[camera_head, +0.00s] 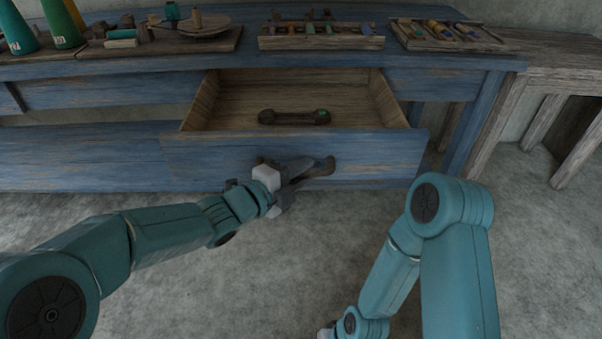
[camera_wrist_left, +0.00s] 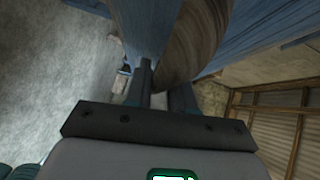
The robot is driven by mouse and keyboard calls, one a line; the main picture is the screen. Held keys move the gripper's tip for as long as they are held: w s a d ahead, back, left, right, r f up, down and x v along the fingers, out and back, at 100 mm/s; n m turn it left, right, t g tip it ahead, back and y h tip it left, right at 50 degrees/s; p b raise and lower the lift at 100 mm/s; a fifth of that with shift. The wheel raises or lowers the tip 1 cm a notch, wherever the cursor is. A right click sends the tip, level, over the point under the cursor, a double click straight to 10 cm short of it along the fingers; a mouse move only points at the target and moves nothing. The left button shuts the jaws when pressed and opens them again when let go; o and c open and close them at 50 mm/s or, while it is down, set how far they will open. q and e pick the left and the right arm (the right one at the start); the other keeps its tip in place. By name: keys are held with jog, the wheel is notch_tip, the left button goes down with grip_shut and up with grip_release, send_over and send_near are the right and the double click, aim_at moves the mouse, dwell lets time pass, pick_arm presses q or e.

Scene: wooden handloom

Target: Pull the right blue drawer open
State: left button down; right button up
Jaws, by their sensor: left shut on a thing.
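The right blue drawer (camera_head: 380,153) is pulled out from the blue bench, and its bare wood inside shows. A dark curved handle (camera_head: 325,168) is on its front. My left gripper (camera_head: 300,174) is at the handle, shut on it. In the left wrist view the two fingers (camera_wrist_left: 163,92) stand on either side of the brown handle (camera_wrist_left: 192,42), close to the blue drawer front. A dark bar-shaped object with a green spot (camera_head: 293,117) lies in the drawer. My right arm is bent at the lower right, and its gripper fingers are out of the picture.
The blue bench top (camera_head: 250,50) carries a wooden rack (camera_head: 320,42), a tray of colored pieces (camera_head: 448,36), a round wooden board (camera_head: 204,27) and green cones (camera_head: 18,32). A grey wooden table (camera_head: 560,50) stands at the right. The concrete floor (camera_head: 290,260) before the drawer is clear.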

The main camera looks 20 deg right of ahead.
pick_arm(q)
jog(key=shift+w, duration=0.1)
jog(key=c, duration=1.1)
grip_release()
jog(key=p+v, duration=0.3)
jog(key=v, duration=1.3)
jog(key=shift+s+a+f, duration=0.1)
jog(key=shift+s, duration=0.1)
